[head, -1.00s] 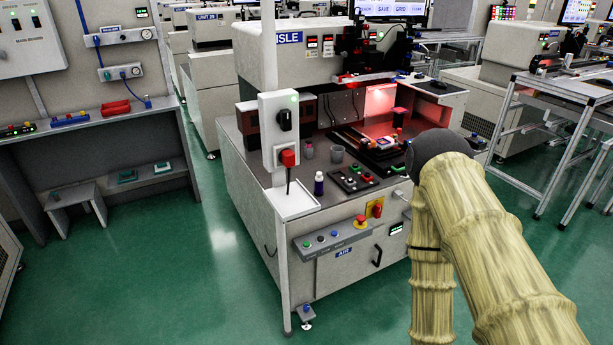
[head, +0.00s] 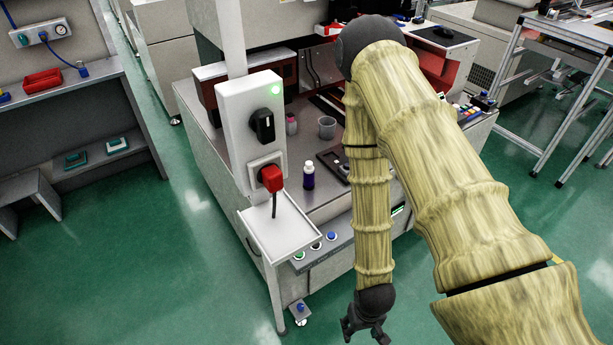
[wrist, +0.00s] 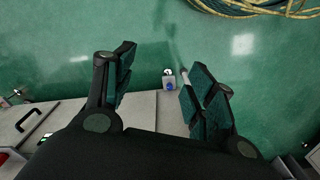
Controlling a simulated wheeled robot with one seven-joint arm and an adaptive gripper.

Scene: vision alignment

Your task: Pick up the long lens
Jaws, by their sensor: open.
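I cannot make out the long lens in either view; my arm covers much of the machine's work surface (head: 322,205) in the head view. My gripper (head: 366,328) hangs low in front of the machine, pointing down, away from the work surface. In the wrist view my gripper (wrist: 157,68) has its two fingers spread apart with nothing between them but the floor and a machine foot further off.
A post carries a switch box (head: 250,130) and a white tray (head: 285,236) at left. A coiled hose (wrist: 255,7) lies on the green floor.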

